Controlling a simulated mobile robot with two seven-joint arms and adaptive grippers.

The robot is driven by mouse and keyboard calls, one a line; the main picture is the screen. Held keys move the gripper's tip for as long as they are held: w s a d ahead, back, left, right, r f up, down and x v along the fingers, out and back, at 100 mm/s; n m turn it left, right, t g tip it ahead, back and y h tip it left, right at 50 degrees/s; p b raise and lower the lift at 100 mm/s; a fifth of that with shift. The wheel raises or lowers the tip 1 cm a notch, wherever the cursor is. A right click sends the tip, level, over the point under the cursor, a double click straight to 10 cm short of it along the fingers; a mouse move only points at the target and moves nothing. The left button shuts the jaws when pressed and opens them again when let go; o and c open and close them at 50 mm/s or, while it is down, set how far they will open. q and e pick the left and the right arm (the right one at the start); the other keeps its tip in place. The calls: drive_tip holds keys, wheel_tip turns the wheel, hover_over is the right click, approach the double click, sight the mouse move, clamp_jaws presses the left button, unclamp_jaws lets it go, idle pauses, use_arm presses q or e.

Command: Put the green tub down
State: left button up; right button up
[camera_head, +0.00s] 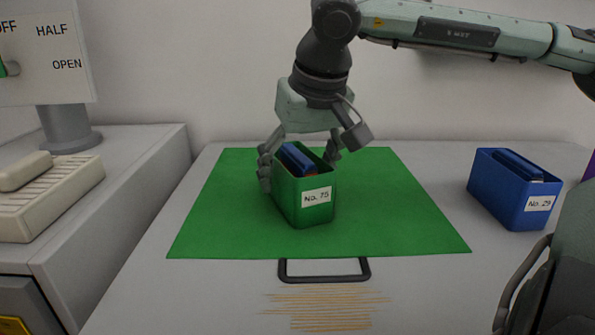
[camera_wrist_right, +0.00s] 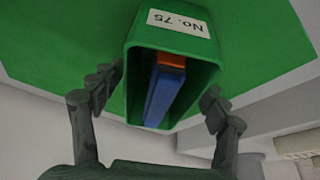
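The green tub (camera_head: 304,208), labelled No. 75, stands upright over the green mat with blue and orange pieces inside. I cannot tell for sure whether its base touches the mat. My right gripper (camera_head: 300,160) reaches down from above, with one finger on each long side of the tub near its far end. In the right wrist view, the fingers (camera_wrist_right: 161,88) flank the green tub (camera_wrist_right: 137,85) closely and appear shut on its outer walls. My left gripper is not in view.
The green mat (camera_head: 390,220) has free room around the tub. A blue tub (camera_head: 512,195), labelled No. 29, stands on the table at the right. A black handle (camera_head: 324,277) lies at the mat's front edge. A grey cabinet (camera_head: 140,160) with a sign (camera_head: 45,55) stands at the left.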

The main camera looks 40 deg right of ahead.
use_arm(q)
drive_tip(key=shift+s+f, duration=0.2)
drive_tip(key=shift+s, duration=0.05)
use_arm(e)
drive_tip(key=shift+r, duration=0.2)
drive_tip(key=v, duration=1)
drive_tip(key=shift+r+p, duration=0.35)
drive_tip(key=shift+p, duration=0.05)
drive_tip(key=shift+s+a+r, duration=0.15)
drive_tip(key=shift+s+r, duration=0.2)
drive_tip(key=shift+r, duration=0.2)
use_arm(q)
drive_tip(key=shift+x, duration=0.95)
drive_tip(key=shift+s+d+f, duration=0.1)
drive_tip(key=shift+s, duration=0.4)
